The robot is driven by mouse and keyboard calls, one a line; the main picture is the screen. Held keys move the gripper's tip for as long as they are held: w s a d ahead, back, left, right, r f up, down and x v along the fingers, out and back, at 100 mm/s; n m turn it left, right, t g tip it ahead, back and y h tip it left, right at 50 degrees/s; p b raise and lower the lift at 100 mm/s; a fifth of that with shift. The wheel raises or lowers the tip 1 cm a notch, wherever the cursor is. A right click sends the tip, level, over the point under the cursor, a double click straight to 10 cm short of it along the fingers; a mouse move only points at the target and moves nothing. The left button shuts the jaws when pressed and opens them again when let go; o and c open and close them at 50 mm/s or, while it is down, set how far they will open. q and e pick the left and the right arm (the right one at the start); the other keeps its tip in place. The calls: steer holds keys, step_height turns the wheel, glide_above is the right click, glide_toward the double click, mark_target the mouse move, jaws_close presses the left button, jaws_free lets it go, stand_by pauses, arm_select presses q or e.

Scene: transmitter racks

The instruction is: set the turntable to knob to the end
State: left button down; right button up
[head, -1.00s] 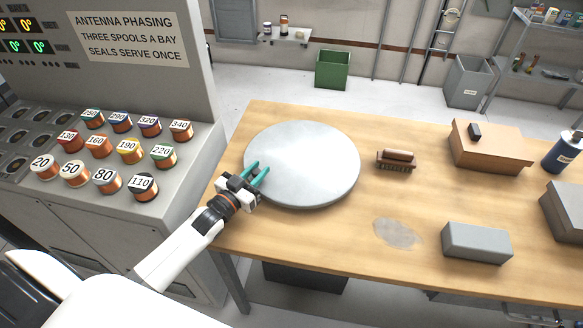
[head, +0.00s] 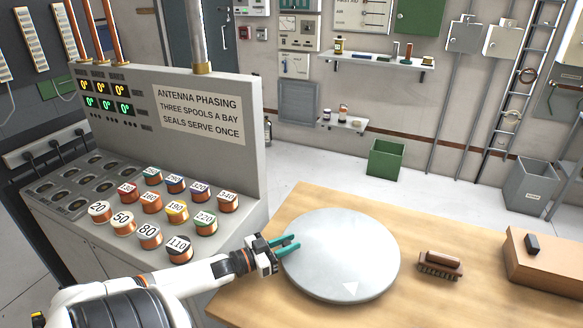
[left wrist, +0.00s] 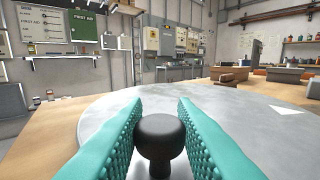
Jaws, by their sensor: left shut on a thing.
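The turntable is a round pale grey disc (head: 345,250) on the wooden table. A white triangle mark (head: 351,289) shows near its front edge; the mark also shows at the right in the left wrist view (left wrist: 287,109). A black round knob (left wrist: 160,137) stands up from the disc near its left rim. My left gripper (head: 294,245) reaches over that rim from the left. In the left wrist view its teal fingers (left wrist: 158,130) are on either side of the knob, shut on it. In the head view the knob is hidden by the gripper. My right gripper is out of view.
A console with numbered spools (head: 178,210) stands left of the table, close to my left arm. A green bin (head: 386,159) stands on the floor behind.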

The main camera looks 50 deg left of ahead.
arm_select(q)
steer(key=c, duration=1.5)
jaws_free()
steer(key=shift+f, duration=0.1)
steer(key=shift+o, duration=1.3)
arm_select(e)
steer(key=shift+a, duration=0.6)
arm_select(q)
steer(key=shift+r, duration=0.3)
step_height(320, 180, up, 9)
steer(key=shift+r+p, duration=0.2)
steer(key=shift+p, duration=0.45)
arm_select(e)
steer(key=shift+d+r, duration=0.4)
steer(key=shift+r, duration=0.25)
